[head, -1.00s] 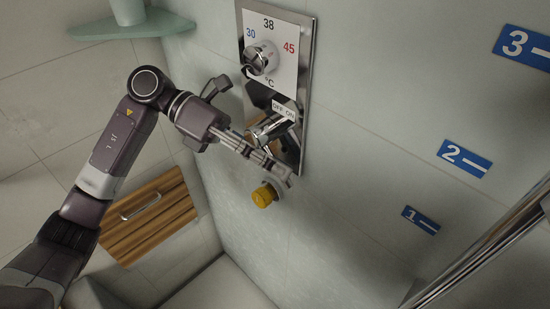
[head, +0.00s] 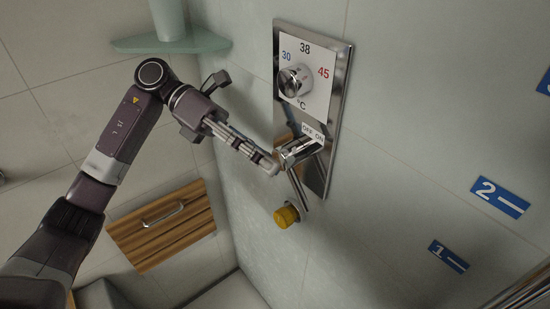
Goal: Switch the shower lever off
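The chrome shower lever (head: 299,153) sits on the lower part of the mirror-like wall panel (head: 341,85), just below a small OFF/ON label (head: 313,132). Its thin handle (head: 299,188) points down and slightly right. My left gripper (head: 274,170) comes in from the left, its slim silver fingers together and nothing between them. The fingertips are just left of the handle; whether they touch it I cannot tell. My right gripper is out of view.
A round temperature knob (head: 295,82) is above the lever. A yellow button (head: 286,216) is below it. Blue number signs (head: 500,197) are on the right wall. A chrome bar (head: 525,291) is at lower right.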

